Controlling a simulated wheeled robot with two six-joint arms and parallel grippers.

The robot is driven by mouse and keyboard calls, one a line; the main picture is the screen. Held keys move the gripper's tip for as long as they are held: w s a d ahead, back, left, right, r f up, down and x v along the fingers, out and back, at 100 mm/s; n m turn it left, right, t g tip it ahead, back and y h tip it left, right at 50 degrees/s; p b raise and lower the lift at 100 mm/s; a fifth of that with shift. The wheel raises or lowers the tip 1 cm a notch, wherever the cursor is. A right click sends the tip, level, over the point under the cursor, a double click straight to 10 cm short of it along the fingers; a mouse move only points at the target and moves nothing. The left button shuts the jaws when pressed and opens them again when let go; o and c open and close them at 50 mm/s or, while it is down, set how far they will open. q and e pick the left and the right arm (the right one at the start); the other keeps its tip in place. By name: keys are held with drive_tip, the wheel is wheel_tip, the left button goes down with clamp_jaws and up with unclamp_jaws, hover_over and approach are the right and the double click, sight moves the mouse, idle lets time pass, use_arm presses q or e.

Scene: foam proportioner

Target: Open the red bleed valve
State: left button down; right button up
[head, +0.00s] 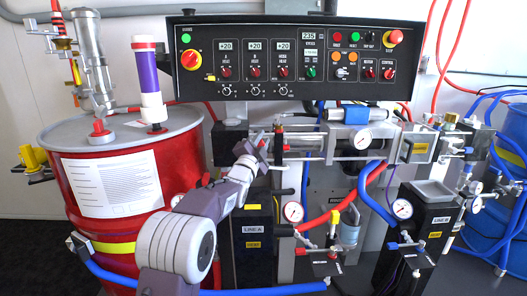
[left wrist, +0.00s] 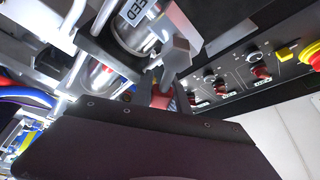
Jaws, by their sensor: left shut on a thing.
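My left gripper (head: 266,142) reaches in from the lower left to the pipework just below the control panel. It is shut, with its jaws at the left end of the metal cylinder assembly. In the left wrist view the dark fingers (left wrist: 172,72) close together, and a small red part, seemingly the red bleed valve (left wrist: 182,101), shows beside them. Most of the valve is hidden behind the fingers and the dark gripper body. How far its handle is turned cannot be told. My right gripper is not in view.
The black control panel (head: 290,58) hangs close above the gripper. A red drum (head: 180,165) stands on the left. Pressure gauges (head: 293,212), red and blue hoses (head: 372,205) and a black pump block (head: 425,225) crowd the area right of my arm.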

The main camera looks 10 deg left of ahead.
use_arm(q)
drive_tip(key=shift+s+a+r+n+t+y+b, duration=0.4)
drive_tip(key=shift+a+n+y, duration=0.7)
drive_tip(key=shift+n, duration=1.55)
drive_tip(key=shift+s+a+r+n+y+b, duration=0.1)
drive_tip(key=shift+a+r+n+y+b, duration=0.9)
drive_tip(key=shift+n, duration=1.6)
drive_tip(key=shift+s+a+r+n+t+y+b, duration=0.2)
drive_tip(key=shift+a+n+y, duration=0.55)
drive_tip(key=shift+n+y, duration=1.35)
drive_tip(key=shift+f+n+h, duration=0.15)
drive_tip(key=shift+n+h, duration=0.45)
drive_tip(key=shift+n, duration=0.05)
drive_tip(key=c, duration=1.3)
unclamp_jaws()
drive_tip(key=shift+s, duration=0.1)
drive_tip(key=shift+s, duration=0.1)
drive_tip(key=shift+b+v, duration=1.05)
drive_tip(key=shift+v, duration=3.4)
